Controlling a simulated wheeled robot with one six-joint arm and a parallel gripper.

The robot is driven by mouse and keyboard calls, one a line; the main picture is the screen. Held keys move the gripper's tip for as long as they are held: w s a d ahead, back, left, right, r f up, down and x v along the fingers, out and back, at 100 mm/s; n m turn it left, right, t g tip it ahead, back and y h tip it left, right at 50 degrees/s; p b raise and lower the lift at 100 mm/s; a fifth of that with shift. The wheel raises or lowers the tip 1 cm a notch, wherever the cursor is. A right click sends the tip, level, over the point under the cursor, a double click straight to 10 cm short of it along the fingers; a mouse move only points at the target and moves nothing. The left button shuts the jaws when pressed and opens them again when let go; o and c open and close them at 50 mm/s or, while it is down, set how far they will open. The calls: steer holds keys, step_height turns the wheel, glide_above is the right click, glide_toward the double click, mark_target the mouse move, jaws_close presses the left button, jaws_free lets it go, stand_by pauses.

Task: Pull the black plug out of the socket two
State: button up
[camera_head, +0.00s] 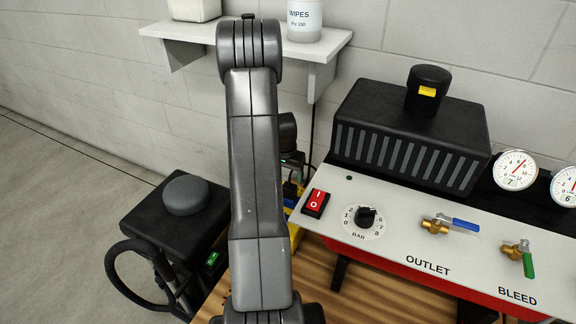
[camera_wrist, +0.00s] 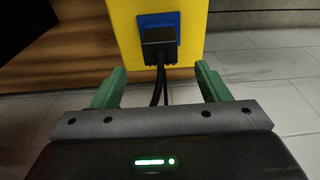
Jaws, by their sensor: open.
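A black plug (camera_wrist: 157,40) sits in a blue socket (camera_wrist: 173,20) on the face of a yellow box (camera_wrist: 125,25) in the wrist view. Dark cable (camera_wrist: 160,82) hangs down from the plug. No number shows on the socket. My gripper (camera_wrist: 161,69) is open, with one green finger to each side of the plug and cable. The fingertips are apart from the plug, and nothing is between them but the cable in the line of sight. In the head view my arm hides most of the gripper and plug; part of the yellow box (camera_head: 296,234) shows beside it.
A panel (camera_head: 390,235) with a red switch (camera_head: 315,203), dial and valves stands right of my arm. A wooden top (camera_head: 375,296) lies below it. A black stand (camera_head: 150,219) with a cable loop is at left. Tiled floor (camera_wrist: 265,75) is clear right of the box.

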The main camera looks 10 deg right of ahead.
mark_target(290, 185)
steer(key=f, duration=0.5)
steer(key=w+f, duration=0.1)
steer(key=f, duration=0.2)
steer(key=shift+d+b, duration=0.35)
steer(key=c, duration=1.1)
steer(key=shift+r, duration=0.15)
steer(key=shift+r+p, duration=1.4)
steer(key=shift+r, duration=1.25)
steer(key=shift+r, duration=0.2)
